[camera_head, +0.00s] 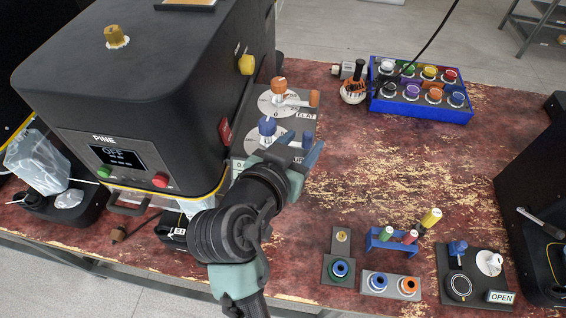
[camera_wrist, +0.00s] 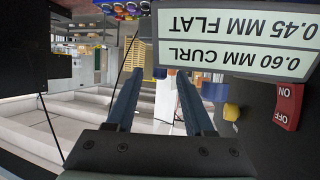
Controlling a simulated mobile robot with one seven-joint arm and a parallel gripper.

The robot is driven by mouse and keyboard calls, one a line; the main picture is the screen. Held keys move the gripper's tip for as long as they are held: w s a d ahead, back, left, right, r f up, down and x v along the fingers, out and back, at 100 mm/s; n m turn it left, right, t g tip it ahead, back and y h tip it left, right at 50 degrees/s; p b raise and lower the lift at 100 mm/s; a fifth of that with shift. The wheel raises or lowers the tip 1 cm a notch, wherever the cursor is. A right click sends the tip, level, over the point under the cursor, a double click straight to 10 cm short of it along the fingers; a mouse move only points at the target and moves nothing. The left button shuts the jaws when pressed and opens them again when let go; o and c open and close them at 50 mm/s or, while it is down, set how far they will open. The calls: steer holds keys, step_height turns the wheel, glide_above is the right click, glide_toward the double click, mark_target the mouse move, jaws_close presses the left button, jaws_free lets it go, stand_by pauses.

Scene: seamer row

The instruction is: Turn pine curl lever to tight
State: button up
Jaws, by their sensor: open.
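The black PINE machine (camera_head: 145,110) carries a grey side panel with two round dials. The nearer dial has a blue lever (camera_head: 267,126) with a blue end knob (camera_head: 307,140), taken as the curl lever; its label is mostly hidden by my gripper. The farther dial has an orange lever (camera_head: 278,85) marked FLAT. My gripper (camera_head: 296,152) is open, just in front of the blue lever's end knob.
A sign in the wrist view reads 0.45 MM FLAT and 0.60 MM CURL (camera_wrist: 240,40). A red ON/OFF switch (camera_wrist: 288,105) and a yellow knob (camera_head: 246,64) are on the machine's side. A blue rack (camera_head: 420,110) stands at the back. The red table's middle (camera_head: 380,170) is clear.

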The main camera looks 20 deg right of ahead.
steer(key=b+v, duration=0.1)
steer(key=v, duration=0.8)
steer(key=shift+s+a+b, duration=0.25)
steer(key=shift+a+b, duration=0.05)
steer(key=shift+b, duration=0.05)
steer(key=shift+r, duration=0.1)
steer(key=w+a+r+n+t+y, duration=0.2)
steer(key=w+r+t, duration=0.15)
steer(key=r, duration=0.35)
steer(key=w+a+r+n+t+y, duration=0.15)
steer(key=r+t, duration=0.25)
steer(key=r, duration=0.4)
steer(key=w+a+r+n+t+y, duration=0.1)
steer(key=w+a+r+n+t, duration=0.15)
steer(key=r, duration=0.45)
steer(key=s+a+r+n+t+y, duration=0.1)
steer(key=s+r+t+y, duration=0.1)
steer(key=r, duration=0.6)
steer(key=s+a+r+n+t+y, duration=0.2)
steer(key=s+r+t, duration=0.3)
steer(key=r, duration=0.3)
steer(key=shift+s+r+t+y, duration=0.25)
steer(key=shift+r+t+y, duration=0.05)
steer(key=shift+t+y, duration=0.25)
